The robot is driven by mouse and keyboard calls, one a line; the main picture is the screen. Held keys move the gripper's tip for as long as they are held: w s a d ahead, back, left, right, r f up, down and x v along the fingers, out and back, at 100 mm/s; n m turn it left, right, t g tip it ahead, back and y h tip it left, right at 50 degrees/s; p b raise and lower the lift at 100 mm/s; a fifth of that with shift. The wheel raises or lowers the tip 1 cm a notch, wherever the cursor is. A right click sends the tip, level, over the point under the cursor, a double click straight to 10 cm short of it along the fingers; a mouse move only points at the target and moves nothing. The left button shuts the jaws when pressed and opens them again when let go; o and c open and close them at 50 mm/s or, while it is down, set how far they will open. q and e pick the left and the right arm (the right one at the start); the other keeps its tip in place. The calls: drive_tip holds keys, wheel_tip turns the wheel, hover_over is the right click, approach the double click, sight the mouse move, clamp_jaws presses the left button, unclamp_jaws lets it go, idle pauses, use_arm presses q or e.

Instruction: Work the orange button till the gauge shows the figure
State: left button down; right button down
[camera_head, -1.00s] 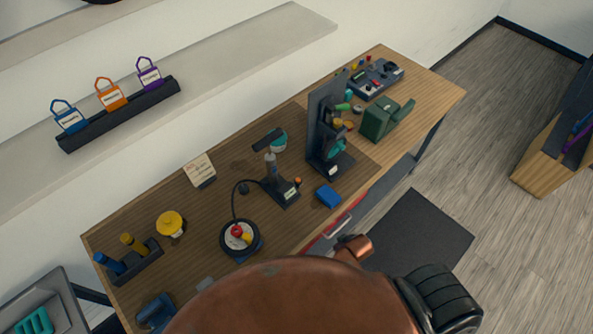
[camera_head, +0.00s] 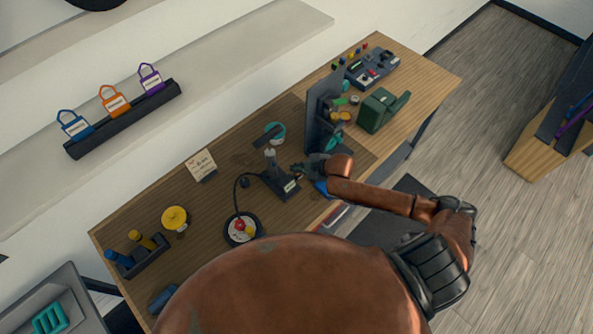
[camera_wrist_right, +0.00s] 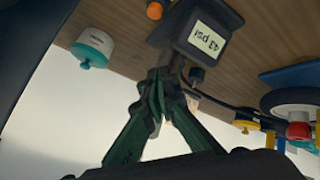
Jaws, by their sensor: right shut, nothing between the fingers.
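The gauge (camera_head: 290,186) sits on the dark base of an upright pump (camera_head: 277,170) on the workbench. In the right wrist view the gauge display (camera_wrist_right: 205,38) reads 43 psi, upside down. The orange button (camera_wrist_right: 154,11) is a small round knob beside the gauge in that view; in the head view my right gripper covers it. My right gripper (camera_head: 299,170) is shut and empty, close to the pump base; it also shows in the wrist view (camera_wrist_right: 158,82), its tips apart from the button in that picture. My left gripper is out of view.
A note card (camera_head: 201,164) stands at the back of the bench, its writing too small to read. A hose runs to a small wheel (camera_head: 242,230). A blue block (camera_head: 323,188) lies under my right forearm, and a dark upright panel (camera_head: 322,112) stands close by.

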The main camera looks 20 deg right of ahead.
drive_tip(key=shift+n, duration=0.7)
drive_tip(key=w+d+r, duration=0.2)
drive_tip(key=shift+w+d+r, duration=0.3)
drive_tip(key=shift+w, duration=0.05)
drive_tip(key=shift+f, duration=0.1)
wheel_tip(320, 180, down, 8)
drive_tip(key=b, duration=0.7)
drive_tip(key=shift+f, duration=0.3)
idle(0.4)
drive_tip(key=shift+f, duration=0.4)
drive_tip(key=shift+f+b, duration=0.4)
drive_tip(key=shift+f, duration=0.1)
idle(1.8)
